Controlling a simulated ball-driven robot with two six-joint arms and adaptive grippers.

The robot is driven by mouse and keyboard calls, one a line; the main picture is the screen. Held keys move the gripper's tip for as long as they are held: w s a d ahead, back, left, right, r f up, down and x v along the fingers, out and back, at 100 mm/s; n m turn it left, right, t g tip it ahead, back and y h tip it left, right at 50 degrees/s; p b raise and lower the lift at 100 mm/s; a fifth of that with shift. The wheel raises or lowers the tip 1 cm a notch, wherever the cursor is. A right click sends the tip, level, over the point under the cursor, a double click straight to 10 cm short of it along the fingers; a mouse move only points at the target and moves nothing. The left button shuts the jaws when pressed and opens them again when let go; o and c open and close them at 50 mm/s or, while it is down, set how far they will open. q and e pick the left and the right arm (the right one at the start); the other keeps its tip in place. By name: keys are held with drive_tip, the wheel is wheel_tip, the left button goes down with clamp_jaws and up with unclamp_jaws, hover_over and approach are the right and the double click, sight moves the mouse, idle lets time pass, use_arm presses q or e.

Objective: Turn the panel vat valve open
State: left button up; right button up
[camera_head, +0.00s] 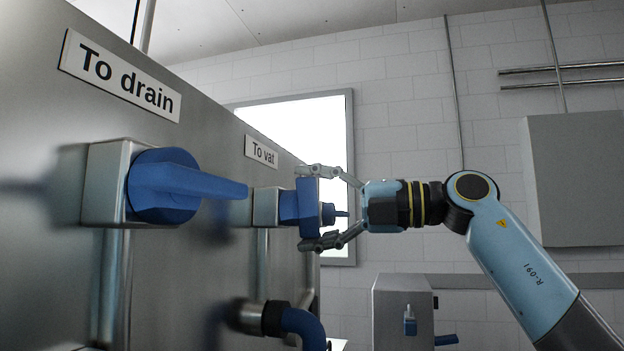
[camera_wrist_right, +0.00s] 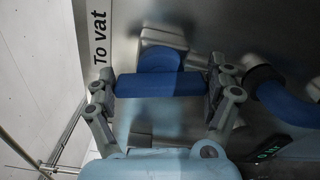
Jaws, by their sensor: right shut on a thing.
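The vat valve's blue handle (camera_head: 306,205) sits on a metal block (camera_head: 265,207) on the panel, below the "To vat" sign (camera_head: 261,151). The handle's bar stands upright. My right gripper (camera_head: 309,208) reaches it from the right and is shut on it, one finger at the top end and one at the bottom. In the right wrist view the blue bar (camera_wrist_right: 158,84) spans between the two fingers of the right gripper (camera_wrist_right: 160,88), touching both. My left gripper is not in view.
A larger blue drain valve (camera_head: 165,186) with a horizontal handle is at left, under the "To drain" sign (camera_head: 120,76). A blue bent pipe (camera_head: 303,326) sticks out below the vat valve. A grey box (camera_head: 402,305) stands at lower right.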

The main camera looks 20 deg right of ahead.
drive_tip(key=shift+r+m+p, duration=0.1)
drive_tip(key=shift+m+p, duration=1.3)
drive_tip(key=shift+p, duration=0.65)
drive_tip(key=o, duration=1)
drive_tip(key=shift+f, duration=0.2)
drive_tip(key=shift+c, duration=0.2)
drive_tip(key=shift+d, duration=0.15)
drive_tip(key=v, duration=1.1)
drive_tip(key=shift+s+d, duration=0.25)
drive_tip(key=shift+d, duration=0.05)
